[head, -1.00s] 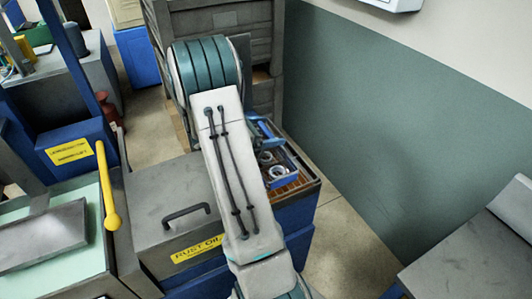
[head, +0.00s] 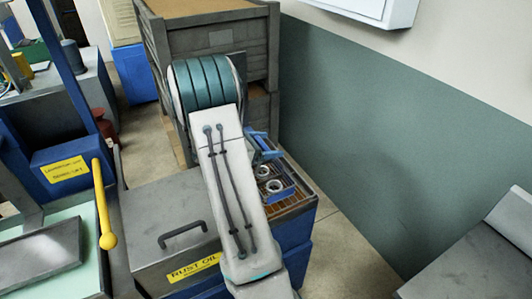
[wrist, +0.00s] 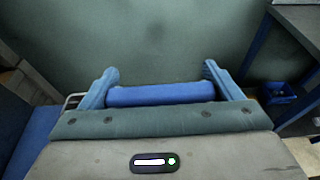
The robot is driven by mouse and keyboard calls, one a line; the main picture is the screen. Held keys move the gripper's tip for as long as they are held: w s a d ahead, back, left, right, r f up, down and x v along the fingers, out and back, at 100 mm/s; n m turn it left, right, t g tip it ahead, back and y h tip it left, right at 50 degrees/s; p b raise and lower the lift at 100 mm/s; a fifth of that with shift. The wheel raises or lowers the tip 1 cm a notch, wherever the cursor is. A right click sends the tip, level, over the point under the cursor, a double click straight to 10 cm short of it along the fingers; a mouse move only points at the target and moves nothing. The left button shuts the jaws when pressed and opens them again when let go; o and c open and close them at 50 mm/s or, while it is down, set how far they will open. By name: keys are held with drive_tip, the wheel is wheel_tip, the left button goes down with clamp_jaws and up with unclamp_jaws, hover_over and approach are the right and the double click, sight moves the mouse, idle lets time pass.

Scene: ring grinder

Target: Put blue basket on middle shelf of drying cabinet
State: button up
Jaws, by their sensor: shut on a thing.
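The blue basket (head: 286,193) holds pale metal rings and is at the brown grate beside the rust oil tank's lid, partly hidden by my arm. I cannot tell whether it rests on the grate or hangs just above it. My gripper (head: 263,148) is above the basket, mostly hidden behind my arm in the head view. In the wrist view, its two blue fingers (wrist: 160,85) stand on either side of the basket's blue handle bar (wrist: 160,94) and are shut on it. The basket's body is hidden there. I cannot make out the drying cabinet.
The rust oil tank (head: 150,225) has a grey lid with a black handle. Grey slatted crates (head: 222,45) are stacked behind my arm. A green-and-white wall (head: 360,150) stands to the right. A grey bench (head: 465,255) is at lower right. Open floor (head: 345,250) lies between.

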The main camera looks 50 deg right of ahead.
wheel_tip(320, 180, up, 9)
drive_tip(key=b, duration=0.1)
idle(0.3)
